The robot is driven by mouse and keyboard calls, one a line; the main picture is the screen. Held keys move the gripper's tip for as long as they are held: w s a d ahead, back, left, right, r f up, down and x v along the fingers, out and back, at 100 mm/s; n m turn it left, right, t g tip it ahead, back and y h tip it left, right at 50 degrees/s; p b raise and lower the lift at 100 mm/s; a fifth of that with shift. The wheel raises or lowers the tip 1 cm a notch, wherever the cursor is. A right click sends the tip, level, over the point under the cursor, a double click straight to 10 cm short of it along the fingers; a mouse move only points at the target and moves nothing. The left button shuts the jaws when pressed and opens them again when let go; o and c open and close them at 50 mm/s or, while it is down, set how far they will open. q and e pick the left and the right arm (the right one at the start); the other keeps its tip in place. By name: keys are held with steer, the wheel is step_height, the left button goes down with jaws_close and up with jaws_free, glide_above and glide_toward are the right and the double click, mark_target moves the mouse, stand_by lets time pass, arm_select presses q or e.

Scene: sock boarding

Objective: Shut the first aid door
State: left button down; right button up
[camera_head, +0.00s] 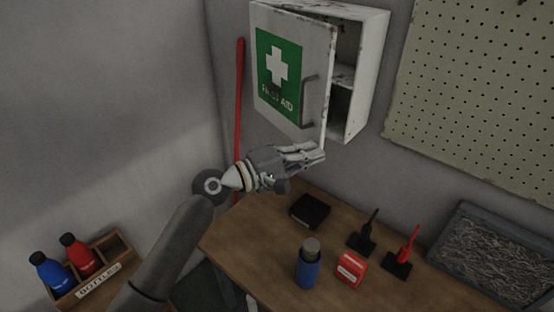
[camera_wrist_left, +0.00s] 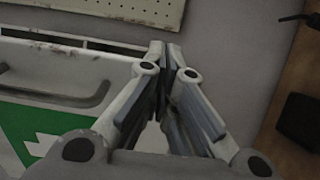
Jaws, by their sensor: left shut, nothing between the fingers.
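The first aid cabinet (camera_head: 359,70) is a white, stained box on the back wall. Its door (camera_head: 315,55), with a green panel, white cross and grey bar handle (camera_head: 309,103), stands partly open, hinged on the left. Shelves show through the gap at its right. My left gripper (camera_head: 318,152) is shut and empty, just below the door's lower edge. In the left wrist view the shut fingertips (camera_wrist_left: 172,48) are beside the door (camera_wrist_left: 60,75) and its handle (camera_wrist_left: 78,97); I cannot tell whether they touch it. My right gripper is not in view.
Below the cabinet, a wooden workbench (camera_head: 235,235) holds a black box (camera_head: 310,211), a blue bottle (camera_head: 308,270), a red box (camera_head: 351,268), black and red tools and a grey tray (camera_head: 440,262). A red pole (camera_head: 239,110) leans left of the cabinet. A bottle crate (camera_head: 112,277) is at lower left.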

arm_select(q)
steer(key=w+d+n+t+y, duration=0.1)
steer(key=w+d+t, duration=0.1)
steer(key=w+d, duration=0.2)
steer(key=d, duration=0.3)
steer(key=shift+d+p, duration=0.15)
steer(key=shift+p, duration=0.25)
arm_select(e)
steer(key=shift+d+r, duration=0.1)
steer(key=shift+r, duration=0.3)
